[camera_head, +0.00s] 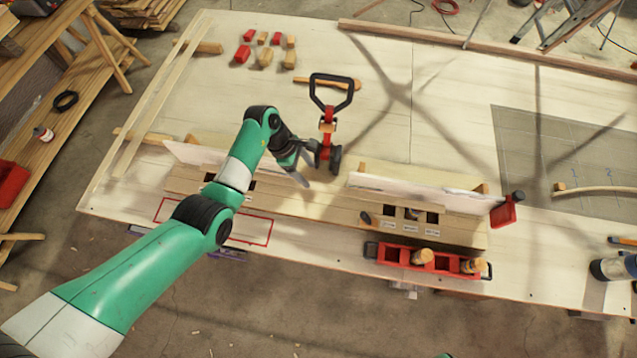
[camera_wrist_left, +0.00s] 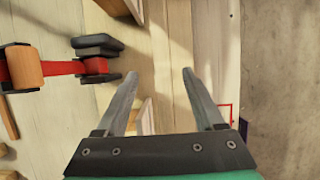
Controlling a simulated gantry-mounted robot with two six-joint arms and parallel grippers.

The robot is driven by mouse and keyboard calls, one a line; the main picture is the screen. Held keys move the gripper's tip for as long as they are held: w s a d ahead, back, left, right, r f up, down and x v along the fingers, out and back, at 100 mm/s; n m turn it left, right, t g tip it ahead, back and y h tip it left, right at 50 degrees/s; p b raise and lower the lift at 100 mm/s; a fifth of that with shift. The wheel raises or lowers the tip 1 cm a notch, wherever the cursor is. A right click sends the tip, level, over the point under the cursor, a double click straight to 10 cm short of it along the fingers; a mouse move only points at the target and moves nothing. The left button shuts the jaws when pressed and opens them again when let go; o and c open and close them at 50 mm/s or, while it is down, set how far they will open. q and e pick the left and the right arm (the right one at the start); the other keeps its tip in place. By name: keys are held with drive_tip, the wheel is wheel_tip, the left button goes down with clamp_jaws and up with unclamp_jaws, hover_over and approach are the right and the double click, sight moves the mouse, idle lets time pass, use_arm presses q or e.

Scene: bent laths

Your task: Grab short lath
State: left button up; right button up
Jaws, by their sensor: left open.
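My left gripper (camera_head: 306,165) is open, above the wooden rack near the middle of the table. In the left wrist view its two grey fingers (camera_wrist_left: 158,75) stand apart with nothing between them, over pale boards. A short thin wooden strip (camera_head: 340,83) lies on the table behind the red tool, partly covered by its black handle. A curved lath (camera_head: 600,189) rests on the grey grid sheet at the right. I cannot tell which piece is the short lath.
A red tool with a black handle (camera_head: 327,125) stands close beside my left gripper; its red part shows in the wrist view (camera_wrist_left: 60,69). The slotted wooden rack (camera_head: 330,212) and a red tray (camera_head: 400,257) lie along the front. The table's back middle is mostly clear.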

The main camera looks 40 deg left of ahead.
sight(318, 187)
use_arm(q)
drive_tip(key=shift+x, duration=1.2)
drive_tip(key=b+x, duration=0.2)
drive_tip(key=x, duration=0.3)
drive_tip(key=shift+s+a+f+b, duration=0.1)
drive_tip(key=shift+s+f+b, duration=0.05)
drive_tip(key=shift+f+b, duration=0.15)
drive_tip(key=shift+r, duration=0.1)
clamp_jaws()
